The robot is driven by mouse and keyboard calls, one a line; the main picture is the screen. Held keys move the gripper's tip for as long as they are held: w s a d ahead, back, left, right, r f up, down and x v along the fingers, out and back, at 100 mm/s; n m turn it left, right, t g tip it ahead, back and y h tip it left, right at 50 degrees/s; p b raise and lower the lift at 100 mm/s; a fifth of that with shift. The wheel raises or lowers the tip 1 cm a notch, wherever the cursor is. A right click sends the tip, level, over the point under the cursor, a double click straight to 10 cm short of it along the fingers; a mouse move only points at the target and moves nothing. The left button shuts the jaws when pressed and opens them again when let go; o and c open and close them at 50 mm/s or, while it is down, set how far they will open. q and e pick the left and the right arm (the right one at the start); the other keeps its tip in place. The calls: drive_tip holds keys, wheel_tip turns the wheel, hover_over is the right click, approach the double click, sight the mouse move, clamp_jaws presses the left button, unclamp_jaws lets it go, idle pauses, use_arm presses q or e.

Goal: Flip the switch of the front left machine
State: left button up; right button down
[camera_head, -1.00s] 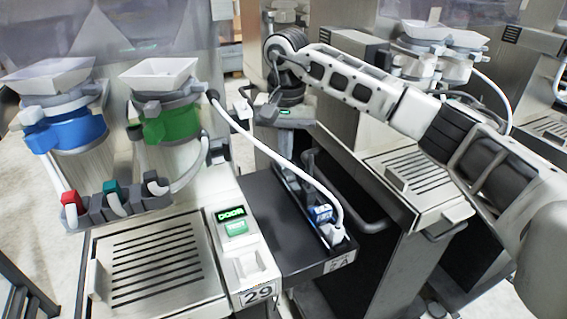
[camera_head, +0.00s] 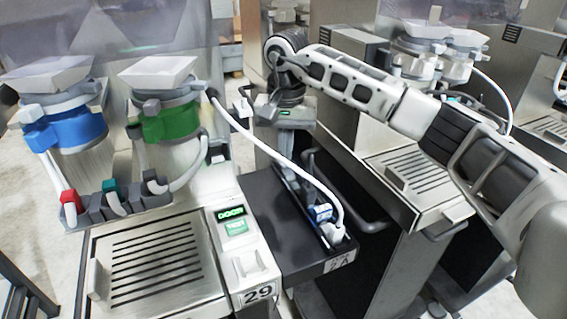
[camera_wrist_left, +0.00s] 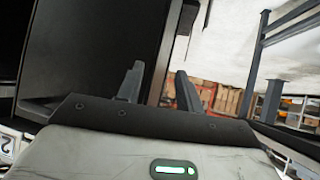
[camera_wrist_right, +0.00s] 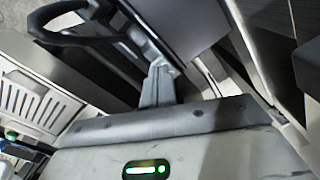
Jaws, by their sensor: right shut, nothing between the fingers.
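The front left machine (camera_head: 155,262) has a blue and a green canister on top, a "29" label and a lit green "DOOR" display (camera_head: 231,212). A green button sits below the display, and a white recessed part (camera_head: 246,265) below that. A black side shelf (camera_head: 262,213) carries a strip with a blue-marked part (camera_head: 321,213) and a white plug (camera_head: 336,234); I cannot tell which part is the switch. My right gripper (camera_head: 308,165) is shut and empty, pointing down above the shelf's far part; its fingers meet in the right wrist view (camera_wrist_right: 158,82). My left gripper (camera_wrist_left: 156,85) is open and empty.
A white cable (camera_head: 275,150) arches over the shelf to the plug, close to my right gripper. A dark rail (camera_head: 22,283) is at lower left.

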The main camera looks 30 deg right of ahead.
sight(286, 164)
drive_tip(key=shift+f+b, duration=0.55)
drive_tip(key=shift+f, duration=0.35)
drive_tip(key=shift+r, duration=0.15)
drive_tip(key=shift+r+p, duration=2.65)
drive_tip(key=shift+r, duration=0.8)
drive_tip(key=shift+f, duration=0.1)
